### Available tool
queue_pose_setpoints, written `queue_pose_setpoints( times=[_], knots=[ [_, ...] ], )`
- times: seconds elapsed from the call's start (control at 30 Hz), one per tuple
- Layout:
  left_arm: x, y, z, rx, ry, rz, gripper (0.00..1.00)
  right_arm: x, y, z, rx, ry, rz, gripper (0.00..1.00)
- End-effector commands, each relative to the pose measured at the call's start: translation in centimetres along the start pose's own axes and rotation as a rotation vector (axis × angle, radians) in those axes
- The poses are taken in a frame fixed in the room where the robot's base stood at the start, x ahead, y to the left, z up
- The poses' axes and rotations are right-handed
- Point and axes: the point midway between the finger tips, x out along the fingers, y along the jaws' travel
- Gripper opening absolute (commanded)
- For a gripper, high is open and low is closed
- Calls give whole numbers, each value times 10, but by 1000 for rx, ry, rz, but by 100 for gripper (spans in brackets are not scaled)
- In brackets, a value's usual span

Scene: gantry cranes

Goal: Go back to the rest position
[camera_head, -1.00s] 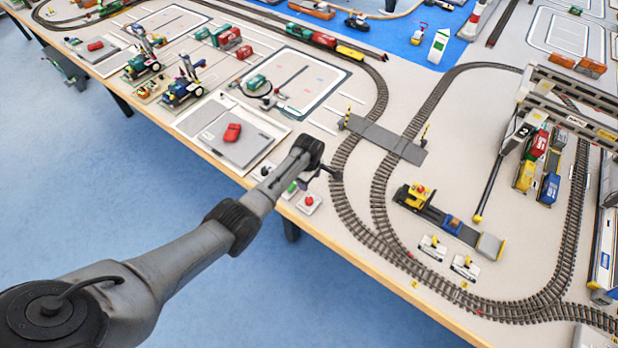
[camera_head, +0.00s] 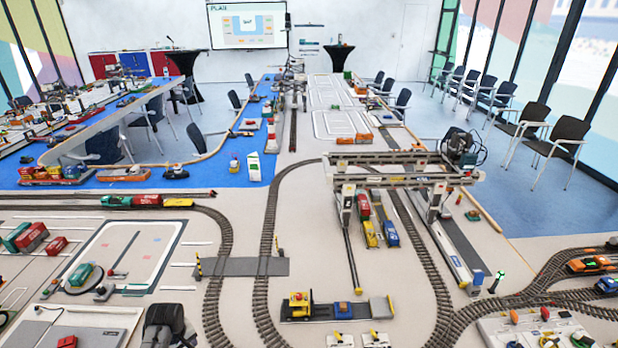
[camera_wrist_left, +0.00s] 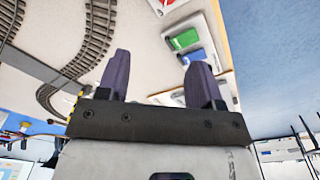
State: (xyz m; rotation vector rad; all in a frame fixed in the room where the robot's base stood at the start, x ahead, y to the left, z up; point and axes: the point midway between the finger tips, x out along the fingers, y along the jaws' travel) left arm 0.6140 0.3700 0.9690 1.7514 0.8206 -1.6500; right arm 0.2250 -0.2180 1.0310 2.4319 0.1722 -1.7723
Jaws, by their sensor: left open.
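My left gripper (camera_wrist_left: 160,82) shows in the left wrist view with its two dark fingers spread apart and nothing between them. Beyond the fingers are a pale panel with a green block (camera_wrist_left: 184,40) and a blue block (camera_wrist_left: 196,57), and curved track (camera_wrist_left: 92,35) at the upper left. In the head view only a dark part of my left arm (camera_head: 165,320) shows at the bottom edge, over the layout's near side; the fingers are not visible there. My right arm and gripper are in neither view.
The layout table (camera_head: 330,205) carries curved tracks and a gantry crane (camera_head: 400,178) over colored containers. A yellow vehicle (camera_head: 300,305) with a flat trailer stands near the front. Chairs (camera_head: 560,140) stand at the right.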

Motion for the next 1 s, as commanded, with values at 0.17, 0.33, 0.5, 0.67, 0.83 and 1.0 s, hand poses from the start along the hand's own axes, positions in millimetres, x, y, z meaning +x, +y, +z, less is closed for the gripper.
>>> queue_pose_setpoints(
  times=[0.17,0.33,0.5,0.67,0.83,1.0],
  knots=[
    [-79,34,-20,342,191,91,60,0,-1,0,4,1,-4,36],
    [-173,61,-17,621,435,159,60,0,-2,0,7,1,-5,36],
    [-229,58,23,829,641,184,60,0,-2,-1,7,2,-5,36],
    [-245,32,84,935,764,212,60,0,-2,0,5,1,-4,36],
    [-235,-17,163,970,799,266,60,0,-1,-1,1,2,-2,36],
    [-205,-70,230,998,722,289,60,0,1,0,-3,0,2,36]
  ],
)
